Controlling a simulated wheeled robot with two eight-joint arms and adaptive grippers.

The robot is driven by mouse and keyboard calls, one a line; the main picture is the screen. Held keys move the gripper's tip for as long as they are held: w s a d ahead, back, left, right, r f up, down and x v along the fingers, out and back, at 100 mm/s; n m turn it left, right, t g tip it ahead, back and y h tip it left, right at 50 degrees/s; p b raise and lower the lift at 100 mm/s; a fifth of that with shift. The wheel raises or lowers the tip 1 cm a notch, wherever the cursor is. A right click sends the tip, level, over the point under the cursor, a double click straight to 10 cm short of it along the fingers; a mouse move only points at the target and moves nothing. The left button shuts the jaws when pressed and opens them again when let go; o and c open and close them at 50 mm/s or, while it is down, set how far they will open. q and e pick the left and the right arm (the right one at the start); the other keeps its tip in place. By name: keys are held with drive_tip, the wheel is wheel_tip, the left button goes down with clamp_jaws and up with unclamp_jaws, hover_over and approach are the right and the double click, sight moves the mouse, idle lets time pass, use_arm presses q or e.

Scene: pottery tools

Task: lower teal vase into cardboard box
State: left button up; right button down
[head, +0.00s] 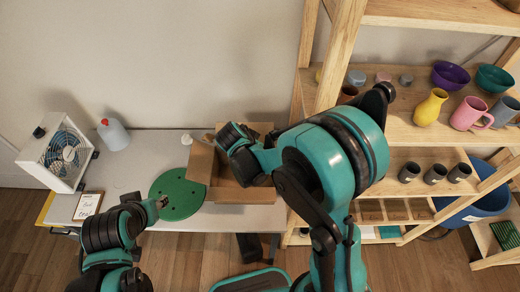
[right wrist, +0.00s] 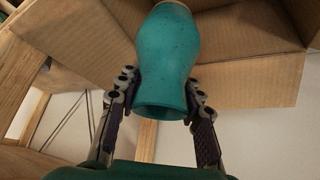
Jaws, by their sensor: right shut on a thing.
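The teal vase (right wrist: 165,55) is held in my right gripper (right wrist: 160,92), whose two fingers are shut on its sides in the right wrist view. The open cardboard box (head: 250,196) stands on the grey table in the head view. Its brown walls (right wrist: 245,94) lie behind the vase in the right wrist view. In the head view my right arm covers the vase and part of the box. My left gripper (head: 161,202) is by the green disc; its fingers are too small to read.
On the table (head: 150,150) are a round green disc (head: 177,194), a fan (head: 66,150), a grey bottle (head: 113,134) and a small sign (head: 88,206). A wooden shelf (head: 410,130) with cups and bowls stands close on the right. A blue bin (head: 480,208) is beside it.

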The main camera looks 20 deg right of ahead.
drive_tip(key=shift+f+b, duration=3.75)
drive_tip(key=shift+f, duration=0.5)
drive_tip(key=shift+f+b, duration=1.55)
drive_tip(key=shift+f, duration=0.2)
drive_tip(key=c, duration=0.9)
unclamp_jaws()
drive_tip(key=v, duration=1.2)
drive_tip(key=s+d+r+n+t+y, duration=0.1)
drive_tip(key=s+d+n+y, duration=0.1)
drive_tip(key=s+n, duration=0.3)
drive_tip(key=s+d+r+n+t+y, duration=0.2)
drive_tip(key=s+d+n, duration=0.3)
drive_tip(key=s, duration=0.3)
drive_tip(key=shift+s+r+y, duration=0.2)
drive_tip(key=shift+r+y, duration=0.15)
drive_tip(key=shift+y, duration=0.15)
